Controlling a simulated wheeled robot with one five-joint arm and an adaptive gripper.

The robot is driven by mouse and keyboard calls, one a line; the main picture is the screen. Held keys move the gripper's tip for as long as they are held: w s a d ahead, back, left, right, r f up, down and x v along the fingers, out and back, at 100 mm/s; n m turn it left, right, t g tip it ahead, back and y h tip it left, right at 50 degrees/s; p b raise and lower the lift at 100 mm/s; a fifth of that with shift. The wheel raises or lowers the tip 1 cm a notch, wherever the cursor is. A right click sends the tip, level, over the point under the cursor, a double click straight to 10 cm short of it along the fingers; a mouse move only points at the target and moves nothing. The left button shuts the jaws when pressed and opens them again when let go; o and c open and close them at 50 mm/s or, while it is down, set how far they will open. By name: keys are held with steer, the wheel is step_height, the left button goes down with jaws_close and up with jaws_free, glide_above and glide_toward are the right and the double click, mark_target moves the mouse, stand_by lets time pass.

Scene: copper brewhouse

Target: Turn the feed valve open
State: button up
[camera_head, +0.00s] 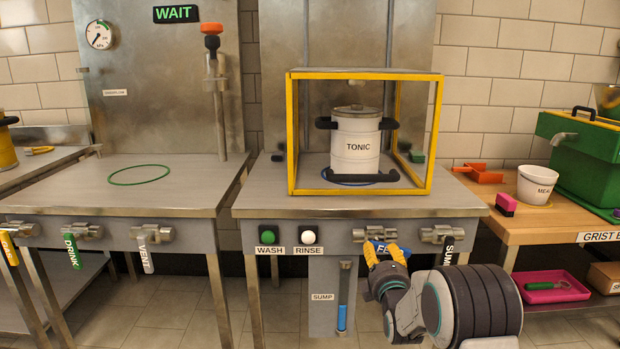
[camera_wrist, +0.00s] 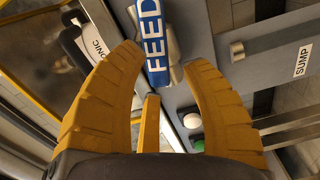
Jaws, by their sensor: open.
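The feed valve (camera_head: 374,234) sits on the front panel under the middle bench. In the head view only a little of the blue handle (camera_head: 376,246) shows, and my gripper hides the rest. My gripper (camera_head: 386,256) is open at the handle. The wrist view shows its fingers (camera_wrist: 163,60) spread on either side of the handle's lower end. I cannot tell whether either finger touches it.
Green WASH (camera_head: 267,236) and white RINSE (camera_head: 309,237) buttons are to the left. Above, a yellow frame (camera_head: 291,130) surrounds the TONIC pot (camera_head: 356,140). A WAIT sign (camera_head: 176,14) is lit on the left panel.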

steer(key=shift+w, duration=0.1)
steer(key=shift+w, duration=0.4)
steer(key=shift+o, duration=0.3)
steer(key=shift+d+r, duration=0.1)
steer(key=shift+d, duration=0.05)
steer(key=shift+s, duration=0.1)
jaws_close()
steer(key=shift+d+f, duration=0.2)
steer(key=shift+f, duration=0.05)
steer(key=shift+r, duration=0.15)
steer(key=shift+a, duration=0.1)
